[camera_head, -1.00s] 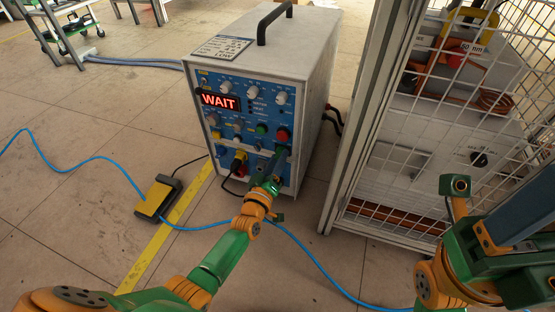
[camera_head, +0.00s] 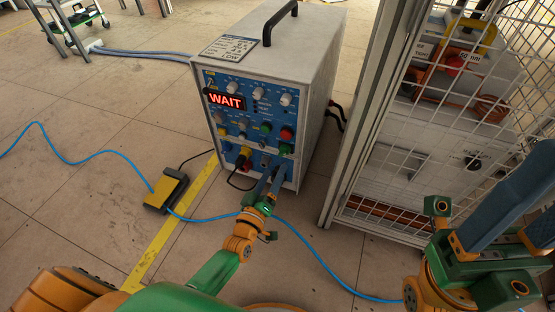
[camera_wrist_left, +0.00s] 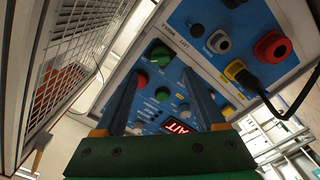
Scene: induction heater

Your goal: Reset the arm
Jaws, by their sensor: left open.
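My left gripper (camera_head: 272,176) is open and empty in front of the lower panel of the induction heater (camera_head: 330,75). In the left wrist view its two blue fingers (camera_wrist_left: 161,85) stand apart with the blue panel behind them, with no object between. The heater's red display (camera_head: 227,101) reads WAIT. A green button (camera_head: 266,127) and a red knob (camera_head: 287,133) sit on the panel near the gripper. My right gripper (camera_head: 515,195) is at the right edge, its blue fingers apart and partly cut off by the frame.
A mesh cage (camera_head: 400,160) with equipment stands right of the heater. A yellow and black foot pedal (camera_head: 166,190) lies on the floor at left. A blue cable (camera_head: 325,265) crosses the floor. The floor at the left is mostly clear.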

